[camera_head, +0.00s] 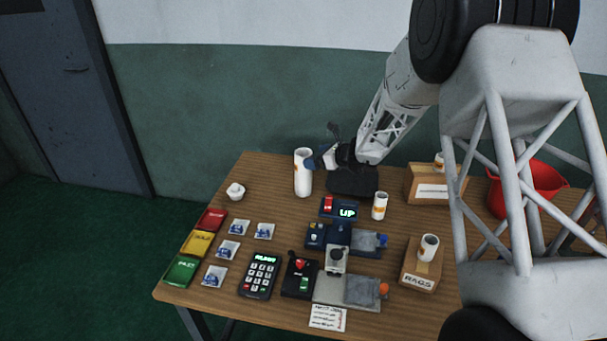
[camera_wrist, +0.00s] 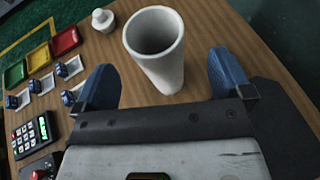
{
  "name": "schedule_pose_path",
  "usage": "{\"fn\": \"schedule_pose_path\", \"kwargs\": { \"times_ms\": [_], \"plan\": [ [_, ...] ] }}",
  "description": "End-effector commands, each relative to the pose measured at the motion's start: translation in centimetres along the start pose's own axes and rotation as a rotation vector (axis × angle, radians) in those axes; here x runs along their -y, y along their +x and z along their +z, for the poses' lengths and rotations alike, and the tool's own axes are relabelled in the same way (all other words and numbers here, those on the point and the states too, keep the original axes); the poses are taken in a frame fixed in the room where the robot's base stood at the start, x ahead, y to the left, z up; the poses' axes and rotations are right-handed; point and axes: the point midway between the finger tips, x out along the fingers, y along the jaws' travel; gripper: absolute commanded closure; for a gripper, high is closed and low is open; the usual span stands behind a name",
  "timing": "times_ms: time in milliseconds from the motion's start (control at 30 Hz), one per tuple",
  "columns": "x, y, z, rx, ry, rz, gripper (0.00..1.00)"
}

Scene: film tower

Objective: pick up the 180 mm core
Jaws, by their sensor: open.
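The tallest white core (camera_head: 303,178), which I take to be the 180 mm core, stands upright at the back left of the table. In the wrist view this white hollow core (camera_wrist: 166,74) shows its open top end, between and ahead of my two blue fingers. My gripper (camera_head: 322,158) is open, with its fingers just right of and close to the core's upper part. In the wrist view my gripper (camera_wrist: 162,66) has a finger on either side of the core, with visible gaps.
Shorter cores stand on the table (camera_head: 380,207), on the RAGS box (camera_head: 418,272) and on a rear box (camera_head: 430,190). A small white pot (camera_head: 235,190) stands left of the tall core. Coloured trays (camera_head: 197,243), a keypad (camera_head: 260,275) and a splicer-like device (camera_head: 337,260) lie in front. A red bucket (camera_head: 540,180) is right.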

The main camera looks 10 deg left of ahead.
Motion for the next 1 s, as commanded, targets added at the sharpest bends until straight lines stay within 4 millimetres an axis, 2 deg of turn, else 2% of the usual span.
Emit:
{"fn": "schedule_pose_path", "kwargs": {
  "times_ms": [533,1000],
  "plan": [
    [-0.1,1.0,0.1,0.0,-0.001,0.0,0.03],
    [-0.5,5.4,0.2,-0.001,-0.001,0.001,0.03]
  ]
}}
